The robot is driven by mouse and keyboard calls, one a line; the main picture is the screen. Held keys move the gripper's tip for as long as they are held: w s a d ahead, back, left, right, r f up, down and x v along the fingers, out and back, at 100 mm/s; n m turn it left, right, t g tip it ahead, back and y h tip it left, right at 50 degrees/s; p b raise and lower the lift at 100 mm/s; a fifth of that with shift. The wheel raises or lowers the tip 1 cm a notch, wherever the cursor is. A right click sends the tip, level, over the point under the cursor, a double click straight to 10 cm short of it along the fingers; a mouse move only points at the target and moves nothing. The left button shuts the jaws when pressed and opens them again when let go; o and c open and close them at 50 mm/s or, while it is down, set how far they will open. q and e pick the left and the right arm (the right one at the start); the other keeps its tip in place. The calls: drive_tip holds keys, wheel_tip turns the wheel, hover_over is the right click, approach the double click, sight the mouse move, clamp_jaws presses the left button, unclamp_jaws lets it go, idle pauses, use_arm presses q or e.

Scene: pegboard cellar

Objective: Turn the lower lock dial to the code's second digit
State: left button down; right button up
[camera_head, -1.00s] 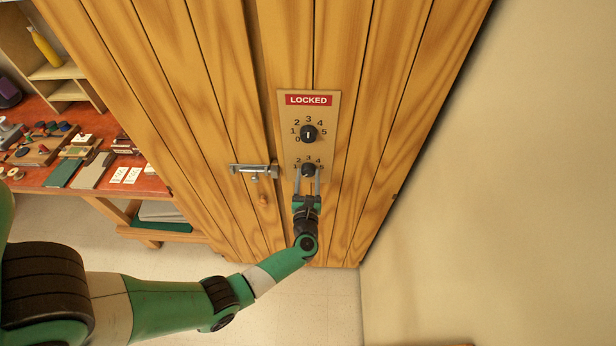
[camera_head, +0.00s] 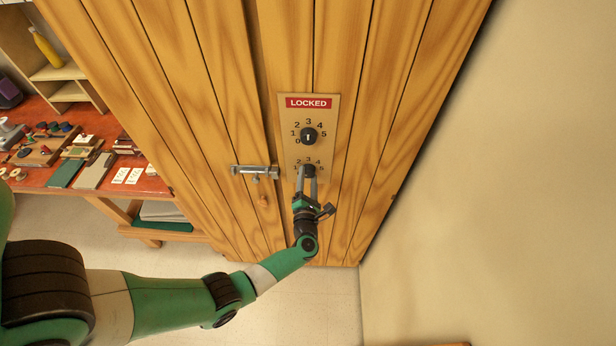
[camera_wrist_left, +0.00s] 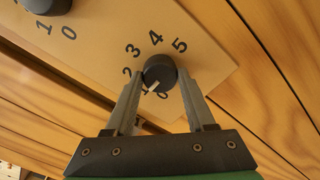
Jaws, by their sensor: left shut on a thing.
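The lower lock dial (camera_head: 309,170) is a small black knob on a tan plate (camera_head: 329,112) on the wooden door. In the left wrist view the lower dial (camera_wrist_left: 161,72) has its white mark pointing down-left, towards the partly hidden 1 beside the 0. My left gripper (camera_head: 307,173) has one finger on each side of this dial and is shut on it; the fingers also show in the wrist view (camera_wrist_left: 162,76). The upper dial (camera_head: 308,136) has an upright white mark in line with its 3. The red sign (camera_head: 309,102) reads LOCKED. My right gripper is not in view.
A metal bolt (camera_head: 254,171) is on the door left of the plate. A red workbench (camera_head: 40,177) with several small items stands at the left. A bare wall (camera_head: 520,180) is at the right. The door around the plate is clear.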

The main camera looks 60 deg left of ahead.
use_arm(q)
drive_tip(key=m+p, duration=0.1)
drive_tip(key=m, duration=0.6)
drive_tip(key=shift+p, duration=0.35)
drive_tip(key=m+p, duration=0.1)
drive_tip(key=m, duration=0.5)
drive_tip(key=shift+m, duration=0.4)
drive_tip(key=m+p, duration=0.1)
drive_tip(key=m, duration=0.5)
drive_tip(key=shift+p, duration=0.3)
drive_tip(key=m, duration=0.6)
drive_tip(key=shift+m+p, duration=0.4)
drive_tip(key=shift+c, duration=1.2)
unclamp_jaws()
